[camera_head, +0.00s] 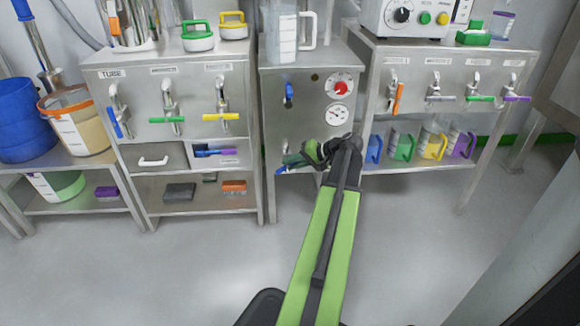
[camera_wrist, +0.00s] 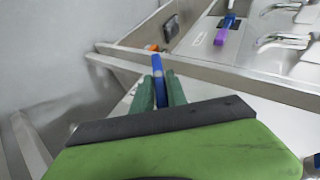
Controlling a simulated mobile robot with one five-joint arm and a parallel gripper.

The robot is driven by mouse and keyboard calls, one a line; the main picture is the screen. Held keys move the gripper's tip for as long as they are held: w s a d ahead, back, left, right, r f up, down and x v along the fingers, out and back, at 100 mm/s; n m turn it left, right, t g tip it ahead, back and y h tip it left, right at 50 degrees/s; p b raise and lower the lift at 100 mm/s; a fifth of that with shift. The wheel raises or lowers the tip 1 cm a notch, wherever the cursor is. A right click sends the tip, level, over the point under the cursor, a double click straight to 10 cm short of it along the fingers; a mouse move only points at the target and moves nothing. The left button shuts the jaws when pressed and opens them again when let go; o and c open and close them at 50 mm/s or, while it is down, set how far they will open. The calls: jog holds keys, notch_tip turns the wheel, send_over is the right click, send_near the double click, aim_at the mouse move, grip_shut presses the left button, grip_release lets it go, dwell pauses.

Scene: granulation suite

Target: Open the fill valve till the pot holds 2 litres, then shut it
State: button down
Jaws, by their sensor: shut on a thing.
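My gripper (camera_head: 292,162) is at the lower front of the middle steel cabinet (camera_head: 270,125). In the wrist view its two green fingers (camera_wrist: 160,92) are shut on a blue handle (camera_wrist: 158,70). The blue handle's end also shows in the head view (camera_head: 281,170), low on the cabinet front. My arm hides what the handle joins. A clear graduated vessel (camera_head: 283,42) with a white handle stands on the cabinet top. I cannot tell whether it is the pot, or its level.
Taps with coloured handles line the left cabinet (camera_head: 240,95). Coloured-handled jugs (camera_head: 404,144) stand under the right bench. The floor (camera_head: 190,275) in front is clear.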

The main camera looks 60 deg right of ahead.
jog(key=c, duration=1.3)
grip_release()
jog(key=shift+s+d, duration=0.1)
jog(key=shift+d, duration=0.05)
jog(key=shift+p+v, duration=4.85)
jog(key=shift+v, duration=3.8)
jog(key=shift+s+f, duration=0.1)
